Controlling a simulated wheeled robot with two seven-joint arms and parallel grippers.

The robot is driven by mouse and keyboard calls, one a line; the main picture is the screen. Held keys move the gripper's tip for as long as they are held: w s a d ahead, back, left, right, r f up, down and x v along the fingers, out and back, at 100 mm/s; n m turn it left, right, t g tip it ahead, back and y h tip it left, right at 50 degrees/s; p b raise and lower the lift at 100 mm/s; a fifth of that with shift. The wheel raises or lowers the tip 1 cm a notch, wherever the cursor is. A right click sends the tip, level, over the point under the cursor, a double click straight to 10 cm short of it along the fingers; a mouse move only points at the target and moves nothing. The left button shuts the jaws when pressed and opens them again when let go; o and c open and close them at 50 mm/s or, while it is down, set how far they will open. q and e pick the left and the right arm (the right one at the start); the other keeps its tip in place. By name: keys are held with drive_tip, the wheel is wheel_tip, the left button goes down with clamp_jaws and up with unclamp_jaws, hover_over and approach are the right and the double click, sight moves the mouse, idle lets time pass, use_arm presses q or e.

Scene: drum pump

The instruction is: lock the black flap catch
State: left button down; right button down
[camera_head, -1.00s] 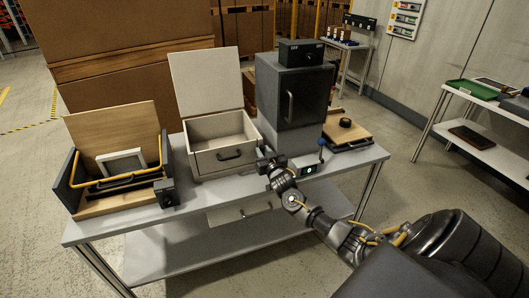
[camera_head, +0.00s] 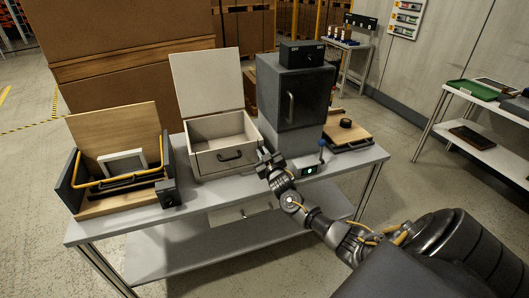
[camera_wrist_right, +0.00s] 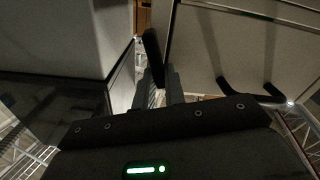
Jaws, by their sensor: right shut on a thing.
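A narrow black flap catch (camera_wrist_right: 153,55) shows in the right wrist view, at the edge between the pale box front and the dark gap beside it. My right gripper (camera_wrist_right: 160,88) has its fingers close together on the catch's lower end. In the head view my right gripper (camera_head: 263,155) is at the right front corner of the pale box (camera_head: 202,160), in front of the grey cabinet (camera_head: 291,105). The gripper hides the catch there, and I cannot tell its exact angle. My left gripper is not in view.
The pale box has its lid (camera_head: 207,83) raised and a black handle (camera_head: 230,155) on its front. A wooden box (camera_head: 113,126) with a yellow bar stands left on the grey table (camera_head: 135,225). A small blue-knobbed lever (camera_head: 321,145) stands just right of my gripper.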

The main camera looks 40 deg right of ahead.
drive_tip(key=n, duration=0.3)
drive_tip(key=f+n+p, duration=0.1)
drive_tip(key=n, duration=0.3)
drive_tip(key=a+n, duration=0.1)
drive_tip(key=n, duration=0.2)
drive_tip(key=shift+w+f+n+p, duration=0.2)
drive_tip(key=shift+n+p, duration=0.1)
drive_tip(key=shift+n, duration=0.1)
drive_tip(key=shift+f+n, duration=0.2)
drive_tip(key=shift+n, duration=1.3)
drive_tip(key=c, duration=1.5)
unclamp_jaws()
drive_tip(key=shift+a, duration=0.1)
drive_tip(key=shift+o, duration=0.2)
drive_tip(key=shift+s, duration=0.1)
drive_tip(key=v, duration=1)
drive_tip(key=shift+s, duration=0.3)
drive_tip(key=shift+a, duration=0.15)
